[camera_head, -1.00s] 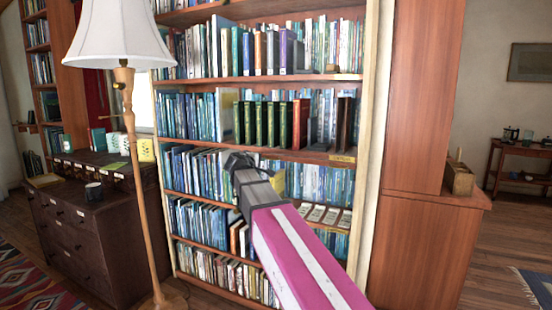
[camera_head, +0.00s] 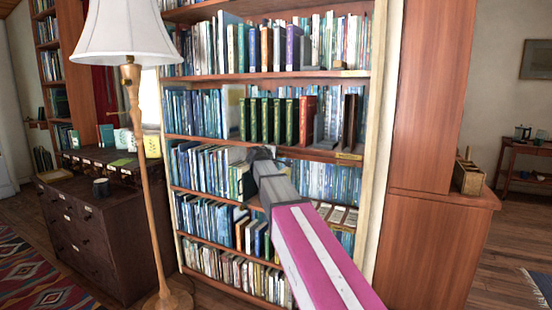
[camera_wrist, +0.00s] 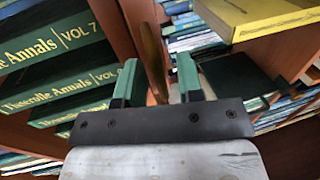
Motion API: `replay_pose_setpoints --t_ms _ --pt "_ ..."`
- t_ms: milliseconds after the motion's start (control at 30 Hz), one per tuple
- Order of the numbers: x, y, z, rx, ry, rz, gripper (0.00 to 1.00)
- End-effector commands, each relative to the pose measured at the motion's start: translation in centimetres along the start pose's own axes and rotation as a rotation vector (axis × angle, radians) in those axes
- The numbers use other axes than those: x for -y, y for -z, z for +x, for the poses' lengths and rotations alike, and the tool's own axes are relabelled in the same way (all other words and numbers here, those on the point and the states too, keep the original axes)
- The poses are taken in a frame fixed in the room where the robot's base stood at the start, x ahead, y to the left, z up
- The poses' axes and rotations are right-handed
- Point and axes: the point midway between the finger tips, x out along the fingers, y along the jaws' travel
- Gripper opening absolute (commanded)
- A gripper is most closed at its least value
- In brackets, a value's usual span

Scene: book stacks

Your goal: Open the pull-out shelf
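The bookcase shelf board (camera_head: 230,142) under a row of green volumes (camera_head: 265,120) crosses the head view. I cannot tell from it whether this board is the pull-out shelf. My gripper (camera_head: 259,154) is at the board's front edge, just below these volumes. In the wrist view my gripper (camera_wrist: 156,80) has its two green fingers apart. A narrow brownish bar, perhaps a handle (camera_wrist: 152,55), shows between the fingers along a wooden board. Contact with it cannot be told. The green volumes (camera_wrist: 50,45) lie left of the fingers in the wrist view.
A floor lamp (camera_head: 143,190) stands left of the bookcase, before a dark drawer cabinet (camera_head: 80,235). A wooden side panel (camera_head: 430,100) bounds the right. In the wrist view a yellow book (camera_wrist: 265,15) lies close at upper right. Books fill the shelves below.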

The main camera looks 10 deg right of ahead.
Motion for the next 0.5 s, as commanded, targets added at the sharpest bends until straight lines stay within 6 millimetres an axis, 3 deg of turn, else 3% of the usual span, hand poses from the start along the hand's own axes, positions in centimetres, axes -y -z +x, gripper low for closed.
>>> replay_pose_setpoints --t_ms 267,300,400,500 --pt "0.03 -0.01 0.19 0.000 0.000 0.000 0.34" --pt "0.03 -0.01 0.18 0.000 0.000 0.000 0.31" --pt "0.02 0.00 0.17 0.000 0.000 0.000 0.00" --pt "0.03 0.00 0.17 0.000 0.000 0.000 0.00"
